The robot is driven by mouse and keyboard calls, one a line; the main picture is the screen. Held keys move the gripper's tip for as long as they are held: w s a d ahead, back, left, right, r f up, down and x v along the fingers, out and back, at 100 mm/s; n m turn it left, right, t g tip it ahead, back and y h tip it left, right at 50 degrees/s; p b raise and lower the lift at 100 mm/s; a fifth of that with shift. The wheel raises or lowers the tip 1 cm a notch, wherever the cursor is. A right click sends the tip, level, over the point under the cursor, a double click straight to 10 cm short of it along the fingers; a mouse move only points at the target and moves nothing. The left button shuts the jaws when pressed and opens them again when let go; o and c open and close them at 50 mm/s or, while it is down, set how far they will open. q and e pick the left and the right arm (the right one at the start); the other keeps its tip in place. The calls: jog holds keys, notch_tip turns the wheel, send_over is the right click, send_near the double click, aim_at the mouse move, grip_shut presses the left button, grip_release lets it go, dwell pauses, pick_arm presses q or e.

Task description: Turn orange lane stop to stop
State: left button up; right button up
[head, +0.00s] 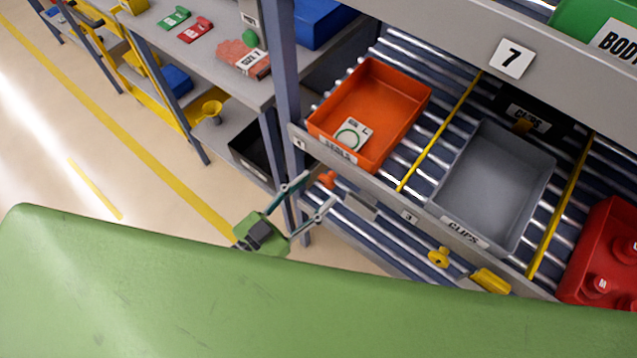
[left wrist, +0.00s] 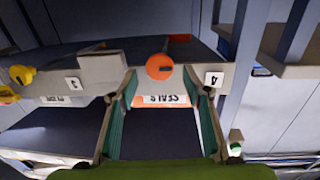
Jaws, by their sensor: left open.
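The orange lane stop (head: 327,179) is a small orange knob on the front rail of the rack, below the orange bin. In the left wrist view the orange lane stop (left wrist: 160,67) is a round knob with a dark mark on its right side. My left gripper (head: 320,188) is open, its two fingers pointing at the knob. In the left wrist view the knob lies between the fingertips, and I cannot tell whether they touch it. My right gripper is not in view.
The orange bin (head: 329,128) and the grey clips bin (head: 437,205) sit on rollers above the rail. A yellow lane stop (head: 439,257) is further right. A blue-grey post (head: 283,70) stands left of the rail. The floor (head: 95,140) at left is clear.

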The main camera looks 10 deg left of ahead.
pick_arm(q)
jog(key=shift+x, duration=0.95)
grip_shut()
